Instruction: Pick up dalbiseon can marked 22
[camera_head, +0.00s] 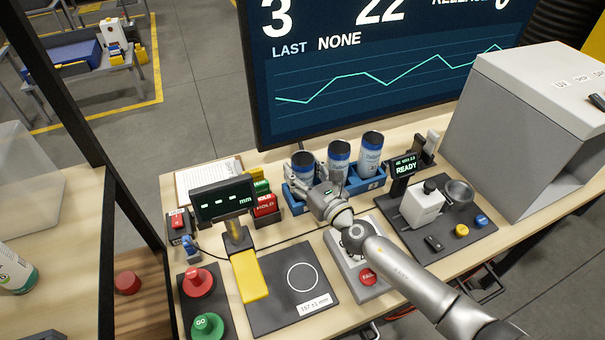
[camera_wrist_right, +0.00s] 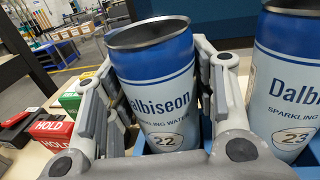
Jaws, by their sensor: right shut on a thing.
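The dalbiseon can marked 22 (camera_wrist_right: 160,95) is blue and white with a dark open top, and stands near upright between my right gripper's fingers (camera_wrist_right: 153,85) in the right wrist view. The fingers are shut on it from both sides. In the head view it is the leftmost can (camera_head: 301,158) at the blue rack (camera_head: 365,184), with my right gripper (camera_head: 304,172) around it. Its bottom is hidden, so I cannot tell whether it is lifted. My left gripper is not in view.
The can marked 23 (camera_wrist_right: 290,90) stands close on the right. Another can (camera_head: 371,148) is at the rack's right end. Red HOLD blocks (camera_head: 264,205) sit just left of the rack. A READY display (camera_head: 405,166) stands right, and a large monitor (camera_head: 380,70) behind.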

